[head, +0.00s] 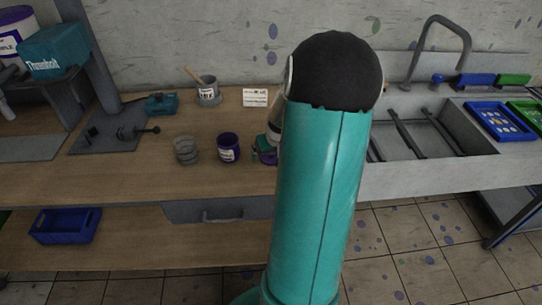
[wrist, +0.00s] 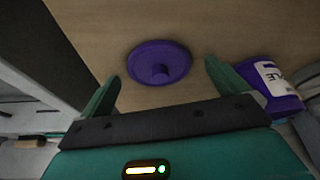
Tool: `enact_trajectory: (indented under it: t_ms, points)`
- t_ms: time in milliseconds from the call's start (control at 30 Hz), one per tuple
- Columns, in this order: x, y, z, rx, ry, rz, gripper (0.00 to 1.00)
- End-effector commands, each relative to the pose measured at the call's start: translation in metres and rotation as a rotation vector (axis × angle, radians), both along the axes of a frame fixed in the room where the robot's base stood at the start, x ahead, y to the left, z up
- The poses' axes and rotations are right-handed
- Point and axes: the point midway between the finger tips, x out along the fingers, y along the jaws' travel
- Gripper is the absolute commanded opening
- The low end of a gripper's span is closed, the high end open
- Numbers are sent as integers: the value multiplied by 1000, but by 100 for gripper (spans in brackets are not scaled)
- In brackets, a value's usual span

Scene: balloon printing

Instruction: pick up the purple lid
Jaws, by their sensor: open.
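The purple lid (wrist: 158,62) lies flat on the wooden worktop in the wrist view, a round disc with a small knob in its middle. My gripper (wrist: 161,82) is open, with a teal finger on each side of the lid's near edge and nothing held. In the head view, the lid (head: 268,157) shows only in part, just right of a purple labelled pot (head: 228,148). My own teal arm hides most of the gripper there. The purple pot (wrist: 268,84) also shows in the wrist view, close to my right finger.
A grey ribbed cup (head: 186,150) stands left of the purple pot. A grey pot with a brush (head: 207,91) and a white card (head: 255,97) are farther back. A sink (head: 430,135) lies to the right. A blue crate (head: 66,224) sits on the lower shelf.

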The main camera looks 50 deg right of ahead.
Motion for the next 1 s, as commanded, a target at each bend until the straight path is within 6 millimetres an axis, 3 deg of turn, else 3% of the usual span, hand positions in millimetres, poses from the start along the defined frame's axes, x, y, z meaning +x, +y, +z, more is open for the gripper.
enact_trajectory:
  t_ms: [133,367,767,1000]
  points:
    - [0,0,0,0,0,0,96]
    - [0,0,1,0,0,0,53]
    - [0,0,2,0,0,0,52]
    - [0,-1,22,-3,0,0,52]
